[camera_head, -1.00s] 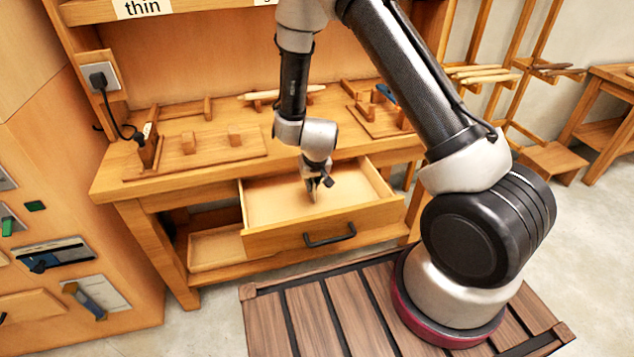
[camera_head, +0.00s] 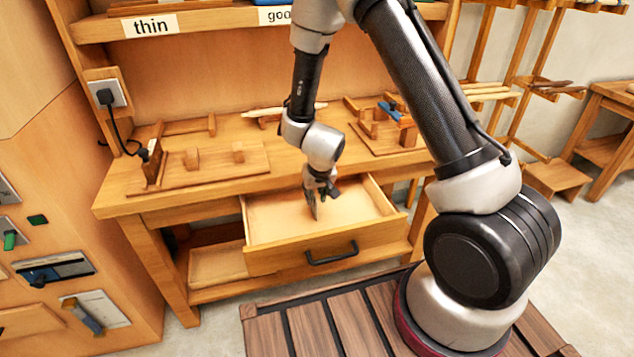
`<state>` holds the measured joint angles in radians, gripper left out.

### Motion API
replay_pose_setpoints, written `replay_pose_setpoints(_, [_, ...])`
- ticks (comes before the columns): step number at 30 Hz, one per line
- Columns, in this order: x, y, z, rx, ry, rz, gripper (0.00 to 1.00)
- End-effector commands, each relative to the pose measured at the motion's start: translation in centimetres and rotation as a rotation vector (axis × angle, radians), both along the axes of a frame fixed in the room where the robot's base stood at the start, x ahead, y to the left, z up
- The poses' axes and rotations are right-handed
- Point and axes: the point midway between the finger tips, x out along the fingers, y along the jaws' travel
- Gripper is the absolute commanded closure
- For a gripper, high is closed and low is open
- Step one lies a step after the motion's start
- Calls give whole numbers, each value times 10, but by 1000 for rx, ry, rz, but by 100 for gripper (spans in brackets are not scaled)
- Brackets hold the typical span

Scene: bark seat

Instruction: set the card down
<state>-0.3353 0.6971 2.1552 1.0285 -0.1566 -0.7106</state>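My gripper (camera_head: 313,203) points down over the open drawer (camera_head: 265,262) of the wooden workbench (camera_head: 125,198). Its fingers are small and dark in this view, and I cannot tell whether they are open or shut. A thin grey shape shows at the fingertips, but I cannot tell whether it is a finger or a card. No card can be made out clearly anywhere. The drawer's visible floor looks bare. The drawer has a dark handle (camera_head: 332,254) on its front.
Wooden fixtures (camera_head: 215,163) stand on the bench top at the left, and a block with a blue-handled tool (camera_head: 392,112) at the right. A shelf above carries a "thin" label (camera_head: 150,26). A plug and cord (camera_head: 108,97) hang at the left. A lower shelf (camera_head: 215,265) is under the bench.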

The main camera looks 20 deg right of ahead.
Motion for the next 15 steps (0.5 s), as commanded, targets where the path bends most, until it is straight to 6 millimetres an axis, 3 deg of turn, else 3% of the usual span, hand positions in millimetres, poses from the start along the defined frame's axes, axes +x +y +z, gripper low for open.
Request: replay_pose_setpoints(15, [-22, 0, 55, 5, -2, -6, 73])
